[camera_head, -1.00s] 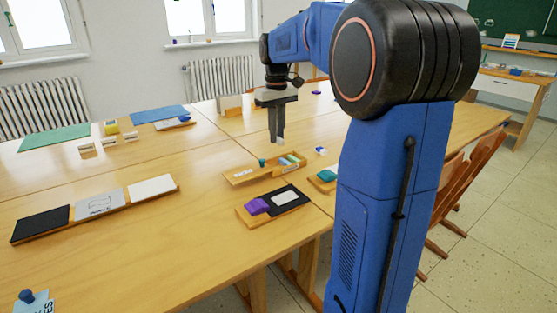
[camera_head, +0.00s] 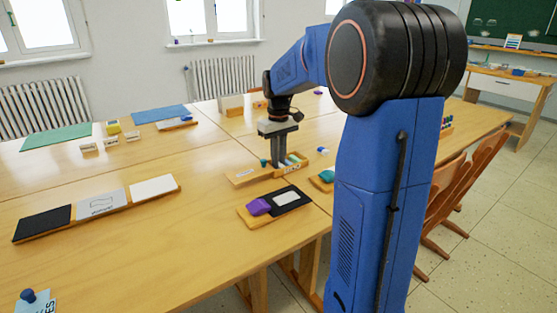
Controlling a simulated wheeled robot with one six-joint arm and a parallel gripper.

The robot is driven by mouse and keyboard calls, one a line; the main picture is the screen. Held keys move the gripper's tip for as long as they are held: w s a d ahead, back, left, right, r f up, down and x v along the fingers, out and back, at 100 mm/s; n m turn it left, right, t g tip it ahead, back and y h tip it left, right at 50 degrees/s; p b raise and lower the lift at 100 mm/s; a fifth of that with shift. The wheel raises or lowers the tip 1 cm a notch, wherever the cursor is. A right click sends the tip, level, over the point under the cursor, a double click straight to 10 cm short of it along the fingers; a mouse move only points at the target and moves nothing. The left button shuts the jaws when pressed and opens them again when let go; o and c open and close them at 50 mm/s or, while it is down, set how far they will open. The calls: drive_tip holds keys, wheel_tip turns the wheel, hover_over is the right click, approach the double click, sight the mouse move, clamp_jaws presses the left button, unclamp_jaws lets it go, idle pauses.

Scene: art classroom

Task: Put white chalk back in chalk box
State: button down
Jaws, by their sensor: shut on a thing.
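The chalk box (camera_head: 242,179) is a long, low wooden tray on the table, with coloured chalk sticks (camera_head: 293,160) in its right part and a small teal piece at its back edge. My gripper (camera_head: 278,163) points straight down over the middle of the box, its fingertips at about the level of the box. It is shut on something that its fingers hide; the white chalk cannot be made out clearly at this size. Whether the held thing touches the box floor I cannot tell.
A wooden tray with a purple block and black board (camera_head: 290,199) lies just in front. A teal item (camera_head: 327,176) and a small blue-and-white item (camera_head: 322,150) are to the right. Black, grey and white panels (camera_head: 100,203) lie at left. The table between is clear.

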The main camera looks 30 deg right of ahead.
drive_tip(key=c, duration=2)
unclamp_jaws()
drive_tip(key=shift+f, duration=0.15)
wheel_tip(320, 180, up, 12)
drive_tip(key=shift+r, duration=0.2)
